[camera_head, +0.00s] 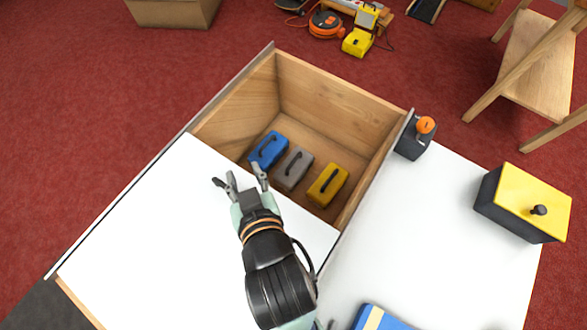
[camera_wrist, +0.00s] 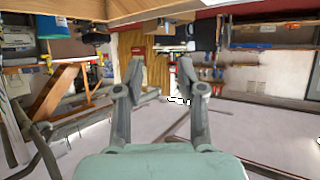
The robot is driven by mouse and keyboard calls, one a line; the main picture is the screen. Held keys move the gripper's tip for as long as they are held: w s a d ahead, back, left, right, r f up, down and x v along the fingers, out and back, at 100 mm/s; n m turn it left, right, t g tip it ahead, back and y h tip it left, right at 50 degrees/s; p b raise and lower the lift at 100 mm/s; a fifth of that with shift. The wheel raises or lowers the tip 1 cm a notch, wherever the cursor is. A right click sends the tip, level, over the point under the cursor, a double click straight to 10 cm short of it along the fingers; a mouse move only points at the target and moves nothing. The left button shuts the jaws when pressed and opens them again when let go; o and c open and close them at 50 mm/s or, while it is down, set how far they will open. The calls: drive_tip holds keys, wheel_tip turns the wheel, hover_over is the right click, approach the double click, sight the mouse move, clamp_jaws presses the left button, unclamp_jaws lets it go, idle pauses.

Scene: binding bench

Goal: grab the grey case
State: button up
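The grey case (camera_head: 293,170) lies in an open-topped wooden compartment (camera_head: 325,84), between a blue case (camera_head: 268,150) and a yellow case (camera_head: 328,186). It has a dark handle on top. My gripper (camera_head: 240,178) is open and empty, over the white surface at the compartment's near edge, to the left of the grey case in the head view. In the wrist view, the two fingers of my gripper (camera_wrist: 160,72) stand apart with nothing between them. The cases do not show in the wrist view.
The white bench top (camera_head: 145,235) lies in front of the compartment. To the right stand a dark container with an orange top (camera_head: 416,137) and a black box with a yellow lid (camera_head: 523,203). A blue item (camera_head: 378,319) lies at the bottom edge. The compartment walls rise around the cases.

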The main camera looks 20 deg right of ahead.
drive_tip(key=o, duration=1.2)
